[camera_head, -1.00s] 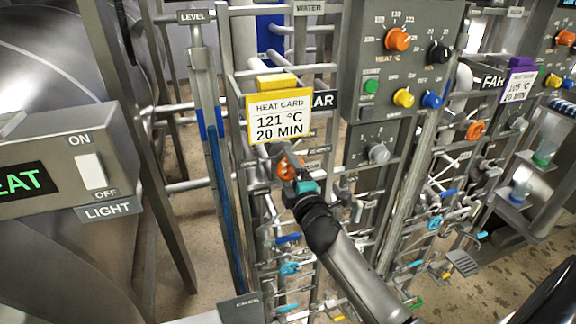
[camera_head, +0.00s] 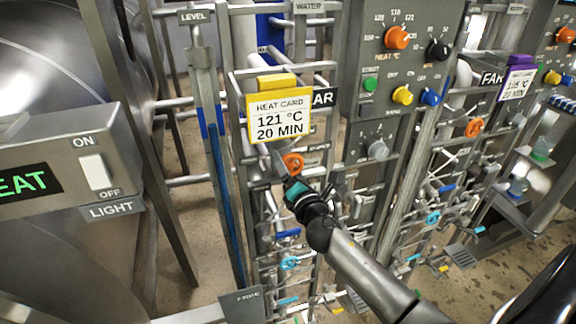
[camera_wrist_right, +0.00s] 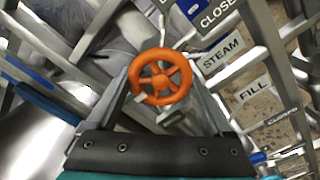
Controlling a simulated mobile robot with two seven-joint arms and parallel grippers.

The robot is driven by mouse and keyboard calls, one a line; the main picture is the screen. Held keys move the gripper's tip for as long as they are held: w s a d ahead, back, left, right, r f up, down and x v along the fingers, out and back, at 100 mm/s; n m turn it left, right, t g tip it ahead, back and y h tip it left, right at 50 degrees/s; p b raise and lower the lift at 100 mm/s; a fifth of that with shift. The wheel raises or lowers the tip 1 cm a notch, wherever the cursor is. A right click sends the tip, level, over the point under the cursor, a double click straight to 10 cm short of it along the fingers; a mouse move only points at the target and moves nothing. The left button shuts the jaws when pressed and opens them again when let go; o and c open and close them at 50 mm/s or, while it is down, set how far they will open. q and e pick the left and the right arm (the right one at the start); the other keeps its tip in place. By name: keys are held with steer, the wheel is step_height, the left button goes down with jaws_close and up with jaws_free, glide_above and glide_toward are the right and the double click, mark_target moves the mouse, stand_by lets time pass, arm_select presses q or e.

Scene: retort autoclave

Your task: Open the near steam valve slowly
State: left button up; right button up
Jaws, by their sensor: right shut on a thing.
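The near steam valve is an orange handwheel (camera_head: 293,162) below the yellow heat card, on the near pipe rack. In the right wrist view the orange wheel (camera_wrist_right: 161,76), with its spokes and hub, sits between my two fingertips, beside a STEAM label (camera_wrist_right: 222,54). My right gripper (camera_head: 287,176) reaches up to the wheel from below and is shut on it. Its fingers lie on either side of the rim. In the head view, the fingers are small and partly hidden by the wrist. My left gripper is not in view.
The yellow heat card (camera_head: 279,116) reads 121 °C, 20 MIN and hangs just above the wheel. A grey control panel (camera_head: 385,75) stands to the right. Pipes and small blue-handled valves (camera_head: 289,263) crowd below. A second orange wheel (camera_head: 474,128) is on the far rack.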

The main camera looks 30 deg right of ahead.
steer(key=shift+n, duration=0.5)
steer(key=o, duration=1.1)
steer(key=shift+o, duration=0.2)
steer(key=shift+s, duration=0.1)
steer(key=b+v, duration=0.2)
steer(key=v, duration=1.3)
